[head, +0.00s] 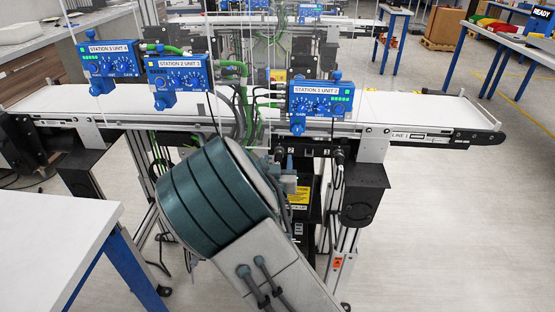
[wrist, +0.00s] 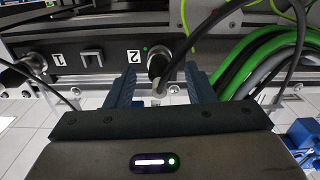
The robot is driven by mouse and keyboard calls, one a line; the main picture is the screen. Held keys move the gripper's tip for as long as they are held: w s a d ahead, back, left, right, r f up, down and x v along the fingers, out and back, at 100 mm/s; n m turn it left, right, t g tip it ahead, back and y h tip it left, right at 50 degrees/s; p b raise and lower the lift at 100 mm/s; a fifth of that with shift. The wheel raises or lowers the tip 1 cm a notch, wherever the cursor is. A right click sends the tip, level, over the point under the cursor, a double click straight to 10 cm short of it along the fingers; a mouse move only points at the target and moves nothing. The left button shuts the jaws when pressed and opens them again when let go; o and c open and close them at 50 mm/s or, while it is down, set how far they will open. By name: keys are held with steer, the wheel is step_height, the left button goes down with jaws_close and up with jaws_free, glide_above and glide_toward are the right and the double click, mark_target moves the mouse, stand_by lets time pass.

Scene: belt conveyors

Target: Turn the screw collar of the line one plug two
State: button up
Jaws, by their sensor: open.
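In the wrist view, plug two (wrist: 158,66) sits in the dark connector panel (wrist: 108,58) beside the label "2", its metallic collar facing me and a dark cable bending up to the right. My gripper (wrist: 161,78) is open, with one blue finger to the left of this plug and the other to the right. The fingers look apart from the collar; contact cannot be made out. Plug one (wrist: 36,62) is at the left, next to the label "1".
Green hoses (wrist: 262,62) and dark cables run close to the right finger. The line one conveyor (head: 420,108) stands above the panel, carrying the blue Station 1 Unit 2 box (head: 320,101). A white table (head: 50,235) is at the lower left.

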steer(key=shift+w, duration=0.7)
steer(key=c, duration=1)
